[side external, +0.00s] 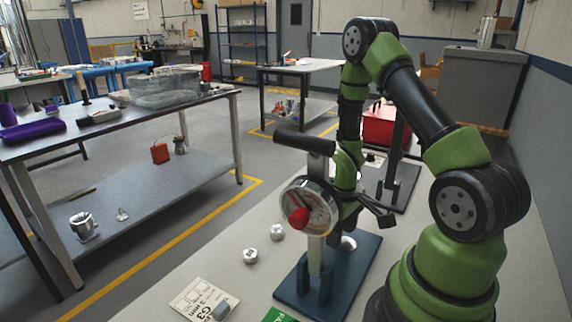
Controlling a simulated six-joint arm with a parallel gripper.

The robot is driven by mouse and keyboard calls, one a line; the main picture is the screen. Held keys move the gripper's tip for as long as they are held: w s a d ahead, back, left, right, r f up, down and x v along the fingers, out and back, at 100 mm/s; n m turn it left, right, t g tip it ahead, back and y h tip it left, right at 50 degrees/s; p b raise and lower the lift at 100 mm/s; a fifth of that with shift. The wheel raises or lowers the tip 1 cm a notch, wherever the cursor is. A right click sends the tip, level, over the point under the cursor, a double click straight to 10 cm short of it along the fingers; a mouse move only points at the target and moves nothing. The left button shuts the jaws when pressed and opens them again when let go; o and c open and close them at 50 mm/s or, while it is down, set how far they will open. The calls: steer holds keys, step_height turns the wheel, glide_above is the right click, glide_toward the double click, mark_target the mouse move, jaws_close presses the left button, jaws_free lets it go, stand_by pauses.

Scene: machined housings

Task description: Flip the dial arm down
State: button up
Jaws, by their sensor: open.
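The dial fixture stands upright on a dark blue base plate (350,275) at the front of the bench. Its round dial (322,205) has a silver rim and a pale face, with a red knob (299,217) at the front. A black bar-shaped arm (304,142) sticks out roughly level to the left from the top of the upright. My gripper (370,210) is low, behind and to the right of the dial, below the level of the black bar. It is open. The dial and upright partly hide it, and I see nothing held in it.
Two small white round parts, one nearer (250,256) and one farther (277,233), lie left of the fixture. A printed card (198,300) lies at the front edge. A red bin (385,128) and another dark stand (402,190) are behind my gripper. The bench left of the fixture is mostly clear.

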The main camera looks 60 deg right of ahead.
steer(key=w+a+r+n+h, duration=0.1)
steer(key=w+a+r+n, duration=0.2)
steer(key=w+a+r, duration=0.45)
step_height(320, 180, up, 29)
steer(key=m+h, duration=0.1)
steer(key=h, duration=0.1)
glide_above(304, 137)
steer(key=a, duration=0.2)
steer(key=x, duration=0.6)
steer(key=w+x, duration=0.1)
steer(key=x, duration=0.2)
steer(key=shift+d+f, duration=0.15)
steer(key=shift+d, duration=0.3)
jaws_close()
